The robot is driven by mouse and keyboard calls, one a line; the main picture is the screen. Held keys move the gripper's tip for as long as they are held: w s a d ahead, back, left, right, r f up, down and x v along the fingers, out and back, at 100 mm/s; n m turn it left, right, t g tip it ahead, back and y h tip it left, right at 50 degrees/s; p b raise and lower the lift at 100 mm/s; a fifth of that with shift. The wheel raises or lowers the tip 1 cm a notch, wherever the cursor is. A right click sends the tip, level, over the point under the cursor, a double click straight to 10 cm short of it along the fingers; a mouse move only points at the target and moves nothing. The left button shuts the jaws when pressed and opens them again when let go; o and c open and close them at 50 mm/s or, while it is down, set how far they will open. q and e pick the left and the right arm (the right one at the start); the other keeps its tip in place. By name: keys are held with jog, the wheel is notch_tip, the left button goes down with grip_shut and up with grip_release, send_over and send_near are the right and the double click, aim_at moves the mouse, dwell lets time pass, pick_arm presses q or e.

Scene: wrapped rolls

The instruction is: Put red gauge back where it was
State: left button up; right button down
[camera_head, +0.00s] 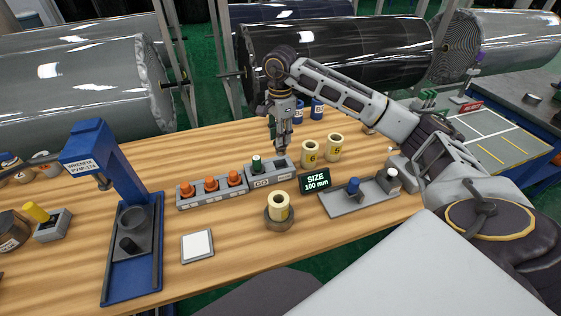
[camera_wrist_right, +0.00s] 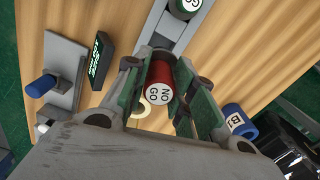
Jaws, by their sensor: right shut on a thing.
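My right gripper (camera_head: 283,147) points down above the right part of the grey gauge holder (camera_head: 279,176). In the wrist view my right gripper (camera_wrist_right: 170,95) is shut on the red gauge (camera_wrist_right: 160,82), whose end reads NO GO. The red gauge cannot be made out in the head view. The green gauge (camera_head: 256,164) stands upright in the holder's left place, by the GO label; its GO end also shows at the top of the wrist view (camera_wrist_right: 188,5). The holder's right place looks empty. My left gripper is not in view.
A rack of orange pegs (camera_head: 212,185) adjoins the holder on the left. Cream rolls (camera_head: 310,153) stand close on the right, with blue rolls (camera_head: 317,108) behind. A SIZE 100 mm display (camera_head: 315,182) and a cream roll on a round base (camera_head: 279,206) are in front.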

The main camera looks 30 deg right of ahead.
aim_at(280, 155)
notch_tip(280, 155, down, 4)
jog(key=shift+r, duration=0.2)
jog(key=shift+f, duration=1.05)
jog(key=shift+f+p, duration=0.4)
jog(key=shift+f, duration=1.15)
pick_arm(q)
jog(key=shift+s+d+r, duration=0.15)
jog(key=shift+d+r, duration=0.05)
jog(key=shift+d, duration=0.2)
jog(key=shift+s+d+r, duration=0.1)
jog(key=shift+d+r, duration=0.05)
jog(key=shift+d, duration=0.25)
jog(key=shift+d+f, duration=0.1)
pick_arm(e)
jog(key=shift+f, duration=0.1)
